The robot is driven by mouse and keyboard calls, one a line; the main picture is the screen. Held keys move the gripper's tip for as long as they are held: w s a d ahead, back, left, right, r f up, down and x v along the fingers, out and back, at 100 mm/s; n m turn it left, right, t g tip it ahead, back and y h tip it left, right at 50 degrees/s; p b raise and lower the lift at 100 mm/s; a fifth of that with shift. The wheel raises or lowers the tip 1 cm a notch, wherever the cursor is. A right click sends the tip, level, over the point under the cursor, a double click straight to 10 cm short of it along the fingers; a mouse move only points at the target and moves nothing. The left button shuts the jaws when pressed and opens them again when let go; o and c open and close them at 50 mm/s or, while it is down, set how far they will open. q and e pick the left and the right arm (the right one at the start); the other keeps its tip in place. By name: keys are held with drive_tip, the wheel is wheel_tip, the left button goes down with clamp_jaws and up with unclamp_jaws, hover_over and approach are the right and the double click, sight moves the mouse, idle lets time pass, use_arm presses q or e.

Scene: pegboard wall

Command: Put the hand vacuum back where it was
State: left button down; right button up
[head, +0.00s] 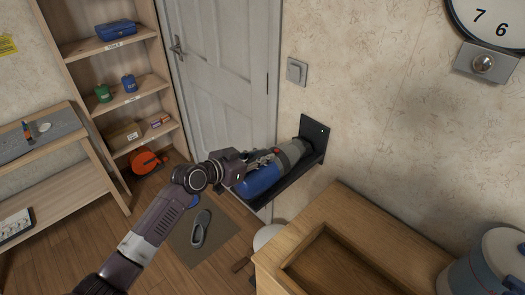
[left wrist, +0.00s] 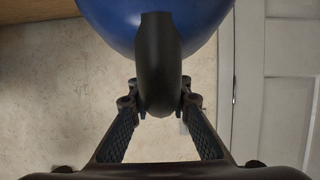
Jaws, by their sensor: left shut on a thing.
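The hand vacuum (head: 260,181) has a blue body and a grey nozzle end that points to the wall. It lies along the black wall bracket (head: 315,131), with its nozzle close to the bracket's upright back plate; I cannot tell whether it rests on the bracket. My left gripper (head: 256,160) is shut on the vacuum's dark handle from the left. In the left wrist view, both fingers (left wrist: 158,104) flank the black handle (left wrist: 157,60), with the blue body (left wrist: 208,20) beyond it. My right gripper is not in view.
A wooden cabinet (head: 345,215) with a recessed top stands below and right of the bracket. A white door (head: 222,75) is behind my left arm. A light switch (head: 297,71) is above the bracket. Shelves (head: 118,88) stand at left. A grey shoe (head: 200,229) lies on a floor mat.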

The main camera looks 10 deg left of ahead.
use_arm(q)
drive_tip(key=shift+w+r, duration=0.1)
drive_tip(key=shift+r, duration=0.25)
drive_tip(key=shift+f, duration=0.15)
drive_tip(key=c, duration=1.8)
unclamp_jaws()
drive_tip(key=shift+s+f, duration=0.2)
drive_tip(key=shift+r, duration=0.15)
drive_tip(key=shift+s+a, duration=0.15)
drive_tip(key=shift+s, duration=0.05)
drive_tip(key=b+v, duration=0.2)
drive_tip(key=v, duration=0.9)
drive_tip(key=shift+s, duration=0.25)
